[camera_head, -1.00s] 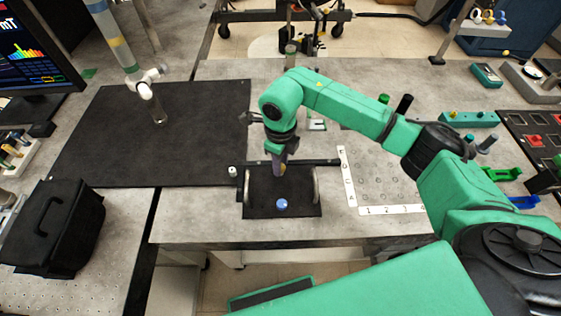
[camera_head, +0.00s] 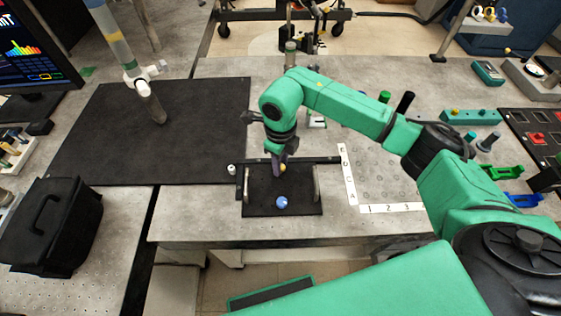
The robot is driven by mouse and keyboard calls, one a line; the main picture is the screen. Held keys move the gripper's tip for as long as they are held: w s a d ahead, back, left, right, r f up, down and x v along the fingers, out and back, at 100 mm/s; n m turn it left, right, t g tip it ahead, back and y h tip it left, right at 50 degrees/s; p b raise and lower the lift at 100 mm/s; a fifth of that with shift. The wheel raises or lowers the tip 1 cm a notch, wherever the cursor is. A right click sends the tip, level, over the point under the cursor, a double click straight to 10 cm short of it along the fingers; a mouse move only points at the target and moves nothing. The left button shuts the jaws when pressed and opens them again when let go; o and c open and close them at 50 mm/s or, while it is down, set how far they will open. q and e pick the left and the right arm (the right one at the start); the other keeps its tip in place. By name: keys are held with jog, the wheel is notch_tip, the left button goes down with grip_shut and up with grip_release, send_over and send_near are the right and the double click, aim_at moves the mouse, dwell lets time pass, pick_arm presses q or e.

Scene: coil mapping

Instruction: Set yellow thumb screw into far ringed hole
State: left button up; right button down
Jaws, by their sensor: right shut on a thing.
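My right gripper (camera_head: 279,168) points down over the back part of a black tray (camera_head: 258,208). It is shut on the yellow thumb screw (camera_head: 283,168), of which only a small yellow part shows at the fingertips. I cannot tell whether the screw touches the tray. A blue round-headed piece (camera_head: 281,202) sits on the tray in front of it. To the right lies a plate with a grid of holes (camera_head: 380,180), edged with white number and letter strips (camera_head: 392,208). The rings around holes are too small to make out. My left gripper is not in view.
A black mat (camera_head: 200,130) covers the left of the bench, with a pale jointed stand (camera_head: 130,62) over it. A black case (camera_head: 52,225) stands front left. A teal rack (camera_head: 470,117) and green and blue holders (camera_head: 522,201) stand at the right. My right arm passes above the bench.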

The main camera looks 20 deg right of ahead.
jog(key=m, duration=0.4)
jog(key=shift+f+m, duration=0.1)
jog(key=shift+m, duration=0.2)
jog(key=c, duration=0.6)
grip_release()
jog(key=shift+o, duration=0.2)
notch_tip(320, 180, up, 15)
jog(key=b, duration=0.2)
